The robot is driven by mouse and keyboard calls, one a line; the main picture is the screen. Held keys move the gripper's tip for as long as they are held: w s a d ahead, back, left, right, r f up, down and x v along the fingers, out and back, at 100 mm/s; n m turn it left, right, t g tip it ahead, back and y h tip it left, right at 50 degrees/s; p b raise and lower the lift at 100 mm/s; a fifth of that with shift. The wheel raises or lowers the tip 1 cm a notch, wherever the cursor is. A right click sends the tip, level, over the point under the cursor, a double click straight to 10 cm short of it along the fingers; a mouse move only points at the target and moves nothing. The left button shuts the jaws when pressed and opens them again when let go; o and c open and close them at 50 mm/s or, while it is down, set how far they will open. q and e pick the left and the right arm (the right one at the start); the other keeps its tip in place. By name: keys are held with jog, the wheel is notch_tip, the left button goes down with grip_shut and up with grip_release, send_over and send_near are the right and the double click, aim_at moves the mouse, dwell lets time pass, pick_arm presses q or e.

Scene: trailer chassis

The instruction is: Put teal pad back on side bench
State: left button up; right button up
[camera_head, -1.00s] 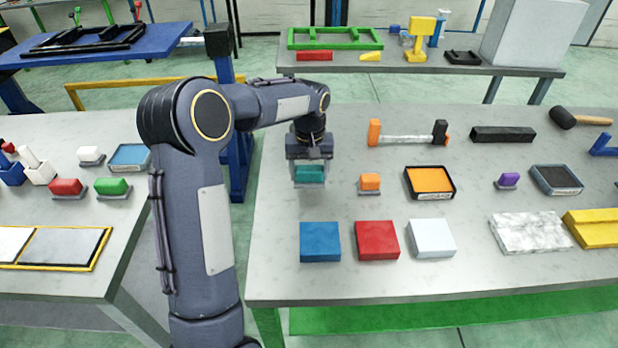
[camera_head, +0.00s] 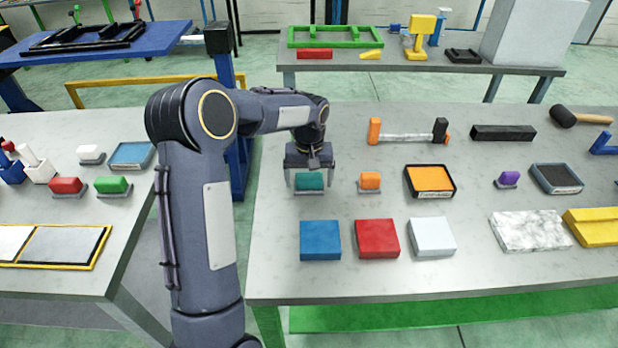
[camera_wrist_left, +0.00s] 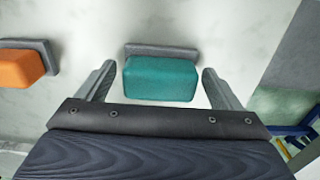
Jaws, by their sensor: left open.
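The teal pad (camera_head: 309,181) rests on a small grey base on the right-hand grey bench (camera_head: 277,215), near that bench's left edge. My left gripper (camera_head: 310,183) is above it and open, with one finger on each side of the pad. In the left wrist view the teal pad (camera_wrist_left: 160,79) lies between the two spread fingers of the left gripper (camera_wrist_left: 157,85), with gaps on both sides. Its grey base (camera_wrist_left: 161,50) shows behind it. My right gripper is not in view.
An orange pad (camera_head: 370,180) on a grey base stands just right of the teal one. Blue (camera_head: 320,240), red (camera_head: 377,240) and white (camera_head: 432,237) blocks lie in front. A left bench (camera_head: 60,270) holds red (camera_head: 66,187), green (camera_head: 112,185) and white (camera_head: 90,153) pads.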

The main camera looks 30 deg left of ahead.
aim_at(309, 176)
pick_arm(q)
notch_tip(309, 176, up, 12)
jog(key=s+d+r+m+t, duration=0.1)
jog(key=s+r, duration=0.2)
jog(key=s, duration=0.3)
jog(key=s+d+f+m+t+h, duration=0.2)
jog(key=s+d, duration=0.3)
jog(key=s, duration=0.6)
jog(key=s+d+f+m+t+h, duration=0.1)
jog(key=s+d, duration=0.4)
jog(key=s, duration=0.7)
jog(key=shift+d+f+m+t+h, duration=0.25)
jog(key=shift+f+m+t+h, duration=0.15)
jog(key=shift+f+t, duration=0.5)
